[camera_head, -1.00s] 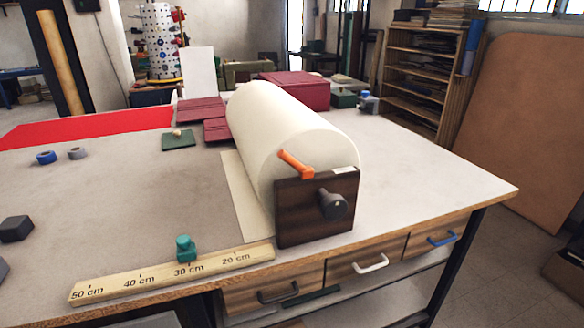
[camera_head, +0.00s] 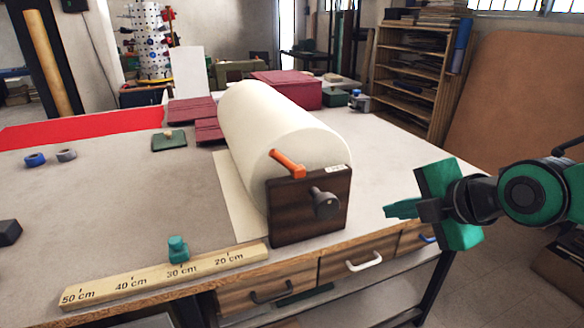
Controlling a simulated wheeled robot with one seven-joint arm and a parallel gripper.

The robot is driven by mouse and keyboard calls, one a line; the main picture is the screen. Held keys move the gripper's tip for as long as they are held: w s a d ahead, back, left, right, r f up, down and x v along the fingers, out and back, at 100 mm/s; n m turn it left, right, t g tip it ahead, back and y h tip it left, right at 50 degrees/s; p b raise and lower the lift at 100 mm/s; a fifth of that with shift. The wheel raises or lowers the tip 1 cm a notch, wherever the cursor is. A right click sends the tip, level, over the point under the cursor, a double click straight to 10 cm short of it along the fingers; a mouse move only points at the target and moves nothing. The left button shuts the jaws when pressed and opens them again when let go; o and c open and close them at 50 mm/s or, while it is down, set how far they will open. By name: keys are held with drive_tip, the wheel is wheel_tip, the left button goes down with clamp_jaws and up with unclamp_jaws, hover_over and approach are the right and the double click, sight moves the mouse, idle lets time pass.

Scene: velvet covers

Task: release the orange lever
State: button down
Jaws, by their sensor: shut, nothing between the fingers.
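The orange lever (camera_head: 287,163) sits at the top left of the dark wooden end block (camera_head: 290,215). It slants from upper left down to the block's top edge, in front of the big cream roll (camera_head: 270,125). A dark grey knob (camera_head: 325,203) sticks out of the block's face. My gripper (camera_head: 390,210) is at the right, over the table's right front part. It points left, with its green fingers shut and empty. It is well to the right of the lever and apart from the block.
A wooden ruler (camera_head: 140,281) with a green slider (camera_head: 178,249) lies along the front edge. Drawers with a white handle (camera_head: 364,262) are below. Dark red boxes (camera_head: 288,90) stand behind the roll. The tabletop (camera_head: 120,205) left of the roll is mostly clear.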

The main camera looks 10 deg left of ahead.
sight(286, 162)
drive_tip(key=s+a+r+n+y, duration=0.1)
drive_tip(key=a+n, duration=0.1)
drive_tip(key=a, duration=0.1)
drive_tip(key=a+r+n+y, duration=0.1)
drive_tip(key=a+n, duration=0.1)
drive_tip(key=a, duration=0.1)
drive_tip(key=s+a+r+n+y, duration=0.1)
drive_tip(key=a+n, duration=0.1)
drive_tip(key=a, duration=0.1)
drive_tip(key=shift+s+a+r, duration=0.25)
drive_tip(key=shift+s+r, duration=0.05)
drive_tip(key=shift+s, duration=0.05)
drive_tip(key=s+a+r+n+y, duration=0.3)
drive_tip(key=s+a+n, duration=0.1)
drive_tip(key=a+n, duration=0.2)
drive_tip(key=shift+a+r, duration=0.3)
drive_tip(key=shift+a, duration=0.35)
drive_tip(key=x, duration=1)
drive_tip(key=shift+w+d+r, duration=0.5)
drive_tip(key=shift+r, duration=0.15)
drive_tip(key=shift+w+d+r, duration=0.5)
drive_tip(key=shift+r, duration=0.15)
